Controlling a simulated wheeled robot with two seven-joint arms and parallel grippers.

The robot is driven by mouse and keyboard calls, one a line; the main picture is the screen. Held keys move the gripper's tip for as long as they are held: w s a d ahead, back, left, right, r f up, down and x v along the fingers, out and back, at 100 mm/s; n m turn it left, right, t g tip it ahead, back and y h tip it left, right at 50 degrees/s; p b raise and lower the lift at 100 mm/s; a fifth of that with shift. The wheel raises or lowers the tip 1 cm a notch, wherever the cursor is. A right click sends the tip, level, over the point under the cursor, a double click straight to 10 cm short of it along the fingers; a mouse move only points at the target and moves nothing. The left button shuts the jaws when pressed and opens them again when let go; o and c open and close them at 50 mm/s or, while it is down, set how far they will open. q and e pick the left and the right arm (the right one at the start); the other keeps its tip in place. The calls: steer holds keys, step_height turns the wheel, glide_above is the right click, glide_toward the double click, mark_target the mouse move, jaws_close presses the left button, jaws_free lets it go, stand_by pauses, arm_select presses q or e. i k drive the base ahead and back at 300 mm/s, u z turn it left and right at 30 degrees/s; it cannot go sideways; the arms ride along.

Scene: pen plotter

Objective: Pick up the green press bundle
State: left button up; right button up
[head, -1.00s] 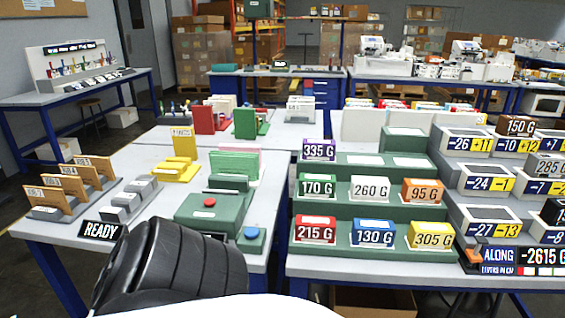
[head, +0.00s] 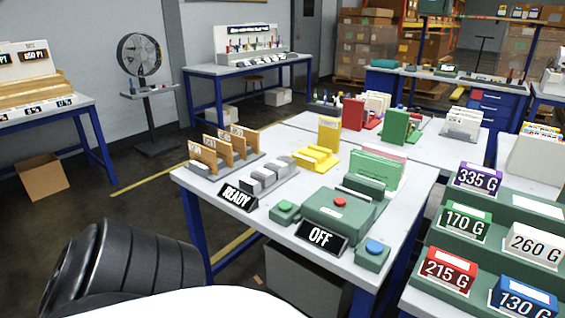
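Green upright sheets (head: 376,169) stand in a holder behind the green press-like box (head: 338,207) on the near white table. A pinkish sheet shows behind them. Farther back, a green upright block (head: 396,126) stands on a green base. I cannot tell from the picture which of these the task names as the bundle. Neither gripper is in view. Only a black ribbed part of my arm shows at the lower left, well apart from the table.
Weight blocks stand on a green stepped stand (head: 440,273) at right. Open floor lies at left, with a cardboard box (head: 38,176).

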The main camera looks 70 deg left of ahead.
mark_target(388, 172)
steer(key=u, duration=2.2)
